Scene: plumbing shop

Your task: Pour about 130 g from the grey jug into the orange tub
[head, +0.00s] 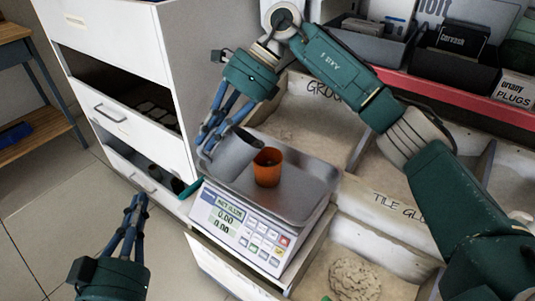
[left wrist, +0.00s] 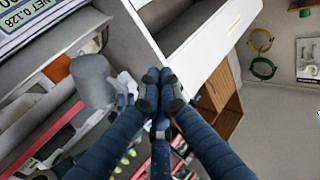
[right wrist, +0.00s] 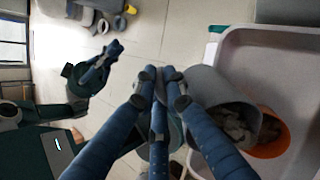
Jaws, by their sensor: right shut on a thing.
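The orange tub (head: 267,167) stands upright on the scale's metal pan (head: 312,190); some darker material shows inside it. My right gripper (head: 208,140) is shut on the grey jug (head: 250,138), just left of the tub. In the right wrist view the jug (right wrist: 212,88) is tilted with its mouth at the tub's rim (right wrist: 284,138), and grey lumps show in its mouth. The exact grip point is hidden. My left gripper (head: 138,205) is empty, low at the left, clear of the scale; its fingertips (left wrist: 160,85) meet in the left wrist view.
The scale's display (left wrist: 50,12) reads NET 0.128 in the left wrist view. Labelled bins (head: 318,125) of powder lie behind and right of the scale. A white drawer cabinet (head: 125,125) stands at left. Open floor (head: 50,200) lies around my left gripper.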

